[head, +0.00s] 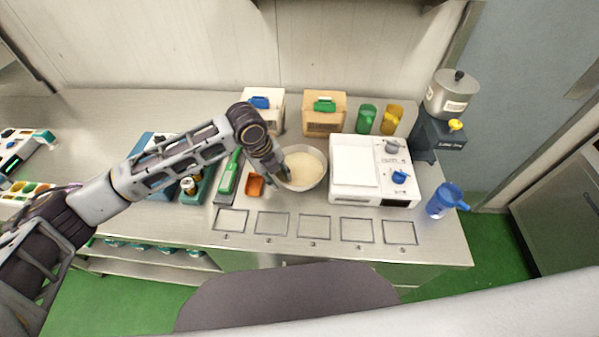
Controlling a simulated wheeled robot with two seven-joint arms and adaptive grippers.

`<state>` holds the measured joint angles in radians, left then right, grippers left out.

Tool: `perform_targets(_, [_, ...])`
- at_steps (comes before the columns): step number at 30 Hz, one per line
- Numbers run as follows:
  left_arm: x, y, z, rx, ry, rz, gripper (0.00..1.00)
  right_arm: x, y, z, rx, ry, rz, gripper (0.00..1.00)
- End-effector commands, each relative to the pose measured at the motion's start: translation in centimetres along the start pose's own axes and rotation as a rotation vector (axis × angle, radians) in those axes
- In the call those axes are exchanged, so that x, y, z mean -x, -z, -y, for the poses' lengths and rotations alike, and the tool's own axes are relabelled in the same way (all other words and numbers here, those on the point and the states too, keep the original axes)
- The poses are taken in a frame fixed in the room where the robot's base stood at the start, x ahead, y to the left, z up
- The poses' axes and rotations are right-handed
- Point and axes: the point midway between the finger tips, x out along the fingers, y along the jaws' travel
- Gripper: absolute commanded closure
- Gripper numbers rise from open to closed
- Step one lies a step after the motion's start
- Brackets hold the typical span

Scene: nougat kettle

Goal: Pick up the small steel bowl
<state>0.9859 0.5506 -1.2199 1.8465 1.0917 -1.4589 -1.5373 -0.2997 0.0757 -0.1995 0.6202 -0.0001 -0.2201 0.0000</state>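A round steel bowl (323,160) with pale cream-coloured contents stands on the steel counter, left of a white device. My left gripper (284,173) points down at the bowl's left rim. Its dark fingers overlap the rim in the picture, and part of the rim is hidden behind them. I cannot tell whether the fingers touch the bowl or whether they are open or shut. My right gripper is not in view.
A white scale-like device (355,165) with knobs is close on the bowl's right. An orange dish (255,186) and a green-handled tool (230,172) lie left. Two boxes (324,122) stand behind. Marked squares (314,228) line the front; a blue jug (444,201) is far right.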

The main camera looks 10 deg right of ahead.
Motion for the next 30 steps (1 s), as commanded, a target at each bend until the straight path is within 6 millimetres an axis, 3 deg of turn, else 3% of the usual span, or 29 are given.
perform_targets(2, [0.01,-0.01,-0.01,0.000,0.000,0.000,0.70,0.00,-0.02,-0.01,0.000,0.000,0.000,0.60])
perform_targets(9, [0.01,-0.01,-0.02,0.000,0.000,0.000,1.00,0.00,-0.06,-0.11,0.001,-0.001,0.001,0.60])
perform_targets(30, [0.42,-0.07,0.17,0.000,0.003,0.002,1.00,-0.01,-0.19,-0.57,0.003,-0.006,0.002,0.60])
